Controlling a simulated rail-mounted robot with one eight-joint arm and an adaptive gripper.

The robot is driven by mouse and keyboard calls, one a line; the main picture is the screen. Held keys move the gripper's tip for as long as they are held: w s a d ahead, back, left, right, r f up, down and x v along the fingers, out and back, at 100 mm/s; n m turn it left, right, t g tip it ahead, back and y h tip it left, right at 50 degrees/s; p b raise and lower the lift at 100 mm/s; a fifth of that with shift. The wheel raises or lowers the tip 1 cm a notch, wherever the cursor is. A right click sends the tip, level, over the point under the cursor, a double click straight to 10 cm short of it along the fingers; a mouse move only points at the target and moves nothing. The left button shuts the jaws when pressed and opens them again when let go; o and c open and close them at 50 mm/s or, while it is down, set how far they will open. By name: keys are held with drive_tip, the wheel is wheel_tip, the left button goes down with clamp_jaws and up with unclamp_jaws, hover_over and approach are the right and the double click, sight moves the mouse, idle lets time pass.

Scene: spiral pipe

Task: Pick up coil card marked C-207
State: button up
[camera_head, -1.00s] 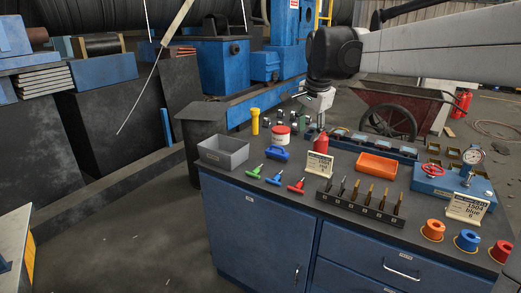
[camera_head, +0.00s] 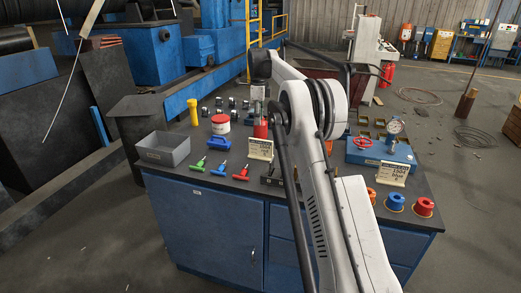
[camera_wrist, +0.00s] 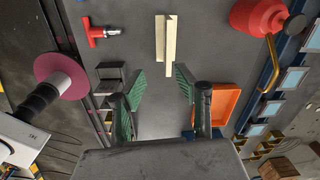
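Two cream cards stand on the blue cabinet's dark top (camera_head: 150,115). One card (camera_head: 260,149) is near the middle, behind the red T-handle tool. The other card (camera_head: 391,173) is at the right, in front of the gauge unit, and reads something like "1504 blue". I cannot read C-207 on either. In the wrist view a cream card (camera_wrist: 166,38) shows edge-on from above, ahead of my gripper (camera_wrist: 159,74). The green fingers are open, with nothing between them and a gap to the card. In the head view my gripper (camera_head: 258,93) is above the worktop, partly hidden by my arm.
A red bottle (camera_wrist: 262,15) is right of the card in the wrist view, a red T-handle (camera_wrist: 100,32) left, an orange tray (camera_wrist: 222,102) nearer right. A grey bin (camera_head: 163,149), a gauge unit (camera_head: 380,150) and coloured spools (camera_head: 395,201) stand on the worktop.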

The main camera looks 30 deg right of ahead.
sight(262, 140)
drive_tip(key=d+f+m, duration=0.1)
drive_tip(key=w+d+f, duration=0.1)
drive_tip(key=f, duration=0.1)
drive_tip(key=shift+w+m, duration=0.1)
drive_tip(key=shift+m, duration=0.3)
drive_tip(key=shift+d+f, duration=0.15)
drive_tip(key=shift+f, duration=0.2)
wheel_tip(262, 140, down, 8)
drive_tip(key=shift+f, duration=0.1)
drive_tip(key=shift+w+a+f+p, duration=0.1)
drive_tip(key=shift+a+f+p, duration=0.1)
drive_tip(key=shift+f, duration=1.15)
drive_tip(key=shift+a+f+p, duration=0.1)
drive_tip(key=shift+f+p, duration=0.05)
drive_tip(key=shift+f, duration=1.15)
clamp_jaws()
